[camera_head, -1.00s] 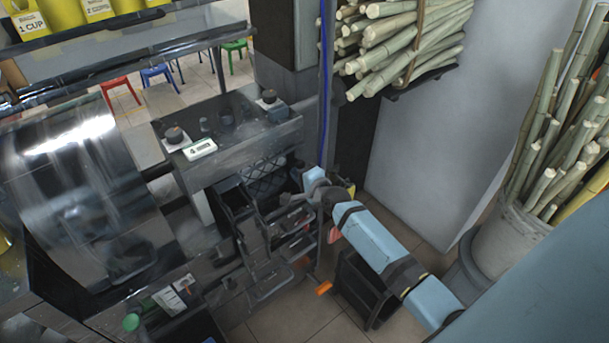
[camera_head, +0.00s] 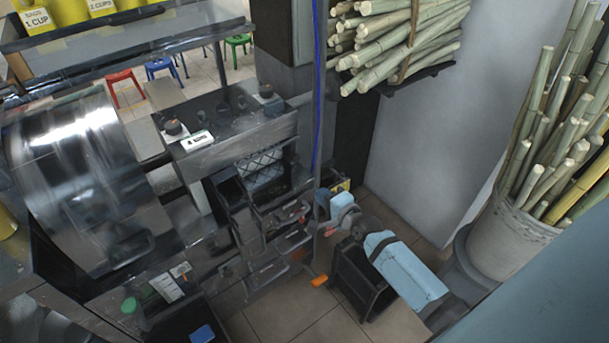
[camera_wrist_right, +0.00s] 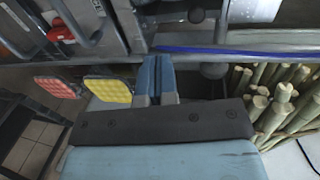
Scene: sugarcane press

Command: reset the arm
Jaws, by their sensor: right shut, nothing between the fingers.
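My right arm comes in from the lower right in the head view. Its blue gripper (camera_head: 323,199) is beside the metal cane press (camera_head: 247,225), near the upright post. In the right wrist view the two blue fingers (camera_wrist_right: 157,62) are together with nothing between them. They are close to a horizontal-looking metal bar with a blue cable (camera_wrist_right: 230,50). My left gripper is not in view.
A yellow pad (camera_wrist_right: 107,91) and a red pad (camera_wrist_right: 57,87) sit beside the right fingers. Cane bundles fill a rack (camera_head: 425,80) and a bucket (camera_head: 505,235). A black crate (camera_head: 358,285) stands on the floor below my right arm.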

